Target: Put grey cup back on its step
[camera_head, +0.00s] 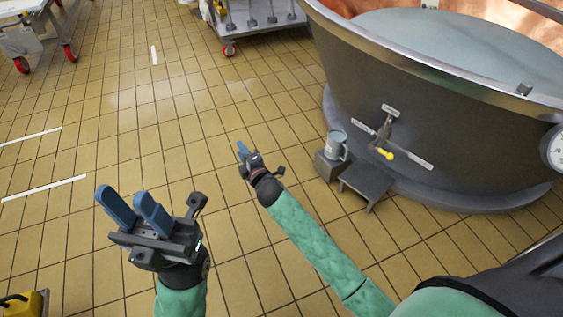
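The grey cup (336,145) looks upright, with its handle to the right. It appears to stand on a small grey block-like step (326,166) at the foot of the big vat. A lower grey step (366,181) on legs is just right of it. My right gripper (242,150) is over the floor, left of the cup and apart from it, with nothing seen in it; its blue fingers are too small to judge the gap. My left gripper (121,202) is open and empty at the lower left, far from the cup.
The large vat (440,130) with its valve and yellow-tipped handle (384,153) fills the right side. Wheeled carts (262,28) stand at the back. A yellow object (25,303) is at the bottom left corner. The tiled floor between is clear.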

